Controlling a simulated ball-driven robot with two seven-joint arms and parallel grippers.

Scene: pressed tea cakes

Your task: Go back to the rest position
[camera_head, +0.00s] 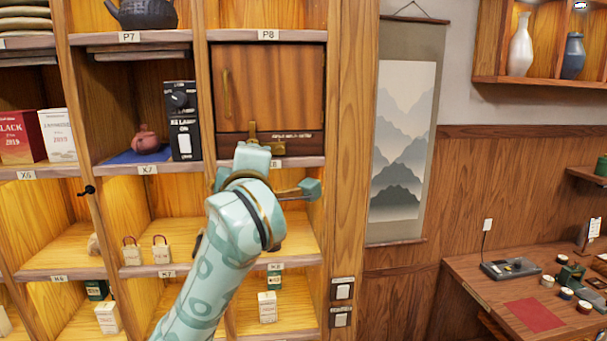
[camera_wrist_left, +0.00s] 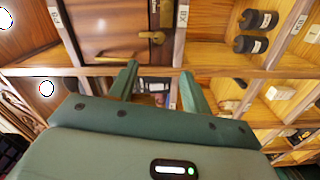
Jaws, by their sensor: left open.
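My left arm rises from the bottom in the head view. Its pale green gripper (camera_head: 258,160) is in front of the shelf wall, just below a wooden cabinet door (camera_head: 275,85). In the left wrist view the two fingers of my left gripper (camera_wrist_left: 160,80) stand apart, with nothing between them. The door (camera_wrist_left: 110,25) looks shut and has a brass latch (camera_head: 266,140) at its lower edge. The latch is above and apart from the fingers in the wrist view. My right gripper is not in view.
A scroll (camera_head: 402,140) hangs to the right. A side table (camera_head: 480,285) with small items stands at lower right. Shelf edges lie close around my gripper.

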